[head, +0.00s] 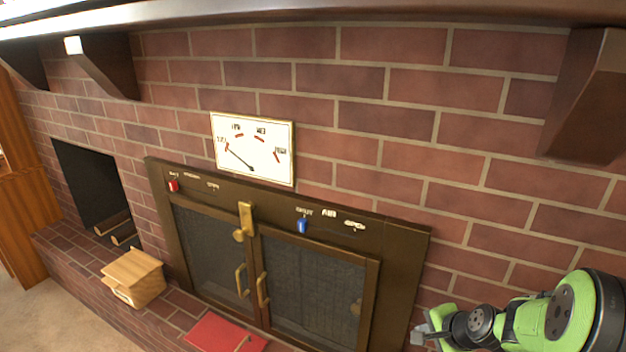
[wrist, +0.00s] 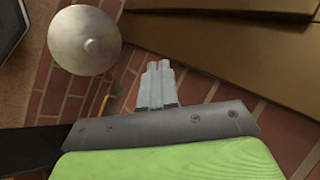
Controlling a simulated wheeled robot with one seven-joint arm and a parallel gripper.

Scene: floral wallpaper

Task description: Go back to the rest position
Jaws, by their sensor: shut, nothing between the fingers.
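My gripper (head: 419,335) is at the lower right of the head view, at the end of my green and dark arm, in front of the brick wall. In the wrist view my gripper (wrist: 158,68) has its two grey fingers side by side and touching, with nothing held between them. The fingers are clear of the things around them.
A brick fireplace has a brown metal panel with two closed mesh doors (head: 310,285), a blue slider (head: 302,226), a red slider (head: 173,186) and a dial gauge (head: 253,148). A wooden box (head: 134,277) and a red object (head: 225,334) lie on the hearth. A round metal object (wrist: 84,40) is near the fingers.

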